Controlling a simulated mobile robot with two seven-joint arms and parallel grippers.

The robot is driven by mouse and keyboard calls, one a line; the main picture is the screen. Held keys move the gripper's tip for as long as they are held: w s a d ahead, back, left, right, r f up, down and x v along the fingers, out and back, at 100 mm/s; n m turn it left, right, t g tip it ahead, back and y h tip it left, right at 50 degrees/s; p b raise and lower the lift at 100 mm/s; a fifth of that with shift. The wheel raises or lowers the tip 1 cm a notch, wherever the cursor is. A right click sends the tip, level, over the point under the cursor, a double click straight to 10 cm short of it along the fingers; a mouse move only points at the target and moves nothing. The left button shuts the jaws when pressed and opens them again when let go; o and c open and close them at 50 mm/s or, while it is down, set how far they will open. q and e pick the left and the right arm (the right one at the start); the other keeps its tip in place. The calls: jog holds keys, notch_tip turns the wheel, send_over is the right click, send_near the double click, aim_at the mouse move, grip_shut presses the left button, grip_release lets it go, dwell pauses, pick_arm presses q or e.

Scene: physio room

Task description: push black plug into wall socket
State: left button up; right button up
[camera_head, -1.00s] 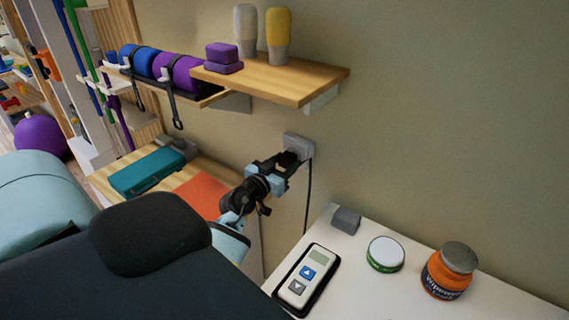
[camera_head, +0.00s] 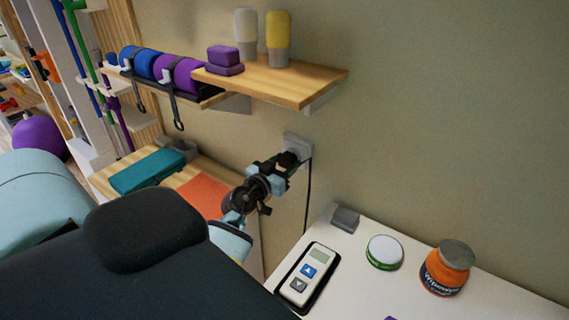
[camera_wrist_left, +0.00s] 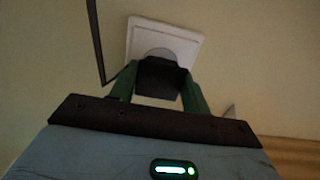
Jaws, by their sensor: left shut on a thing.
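The wall socket (camera_head: 299,148) is a pale square plate on the wall below the wooden shelf. It also shows in the left wrist view (camera_wrist_left: 186,42), with a round grey recess partly visible behind the plug. The black plug (camera_wrist_left: 161,79) is between the green fingers of my left gripper (camera_wrist_left: 157,92), in front of the socket. My left gripper (camera_head: 288,163) is shut on the plug, close against the socket. Whether the plug is fully seated cannot be told. A dark cord (camera_head: 308,195) hangs down the wall beside it. My right gripper is not in view.
A wooden shelf (camera_head: 300,85) with bottles and purple blocks juts out above the socket. A white table (camera_head: 400,290) at lower right holds a handheld device (camera_head: 308,277), a green-edged tin (camera_head: 384,253) and an orange jar (camera_head: 444,272). A teal case (camera_head: 148,171) lies at left.

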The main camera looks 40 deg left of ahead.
pick_arm(q)
jog(key=shift+w+a, duration=0.1)
jog(key=shift+w, duration=0.35)
jog(key=o, duration=1)
jog(key=shift+s, duration=0.3)
jog(key=s, duration=0.4)
jog(key=s+d+p, duration=0.1)
jog(key=s, duration=0.2)
